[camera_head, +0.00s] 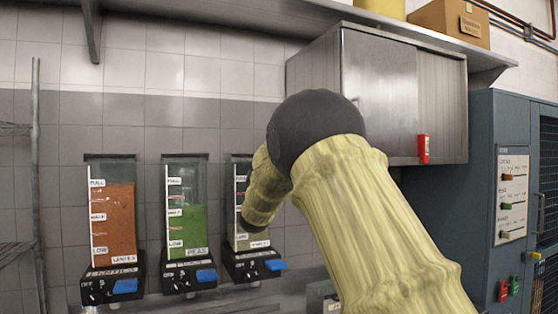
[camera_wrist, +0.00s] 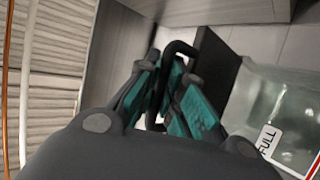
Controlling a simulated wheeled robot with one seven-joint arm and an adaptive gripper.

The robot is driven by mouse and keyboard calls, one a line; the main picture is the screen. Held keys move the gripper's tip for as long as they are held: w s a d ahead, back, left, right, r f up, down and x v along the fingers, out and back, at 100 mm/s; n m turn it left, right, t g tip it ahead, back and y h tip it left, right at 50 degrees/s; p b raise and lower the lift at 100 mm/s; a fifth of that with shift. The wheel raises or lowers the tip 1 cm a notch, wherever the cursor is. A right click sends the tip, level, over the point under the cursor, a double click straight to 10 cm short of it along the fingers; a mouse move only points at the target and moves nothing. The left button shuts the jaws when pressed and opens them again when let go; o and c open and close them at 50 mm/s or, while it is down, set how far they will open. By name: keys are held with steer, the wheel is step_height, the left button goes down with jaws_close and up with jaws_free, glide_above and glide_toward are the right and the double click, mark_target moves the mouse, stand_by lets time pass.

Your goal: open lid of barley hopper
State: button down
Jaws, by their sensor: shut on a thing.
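The barley hopper (camera_head: 243,168) is the rightmost of the wall dispensers in the head view, partly hidden behind my arm. A little pale grain shows low in it. Its clear wall and FULL label show in the wrist view (camera_wrist: 268,100). Its black lid (camera_wrist: 214,68) lies along the upper end of the clear wall; the picture does not clearly show whether it is raised. A black bar handle (camera_wrist: 181,47) stands out from the lid. My gripper (camera_wrist: 172,92) has its teal fingers shut on this handle. The head view hides the gripper behind the arm.
The lentil hopper (camera_head: 114,215) and the pea hopper (camera_head: 187,225) stand to the left, each with a blue lever below. A steel cabinet (camera_head: 385,85) hangs close above my arm on the right. A blue-grey locker (camera_head: 478,150) stands far right.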

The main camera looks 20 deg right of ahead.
steer(key=c, duration=1.8)
jaws_free()
steer(key=shift+w+a, duration=0.1)
steer(key=shift+a, duration=0.05)
steer(key=shift+f, duration=0.15)
steer(key=shift+s+f, duration=0.25)
steer(key=v, duration=1.1)
steer(key=shift+a+f, duration=0.1)
steer(key=shift+a, duration=0.05)
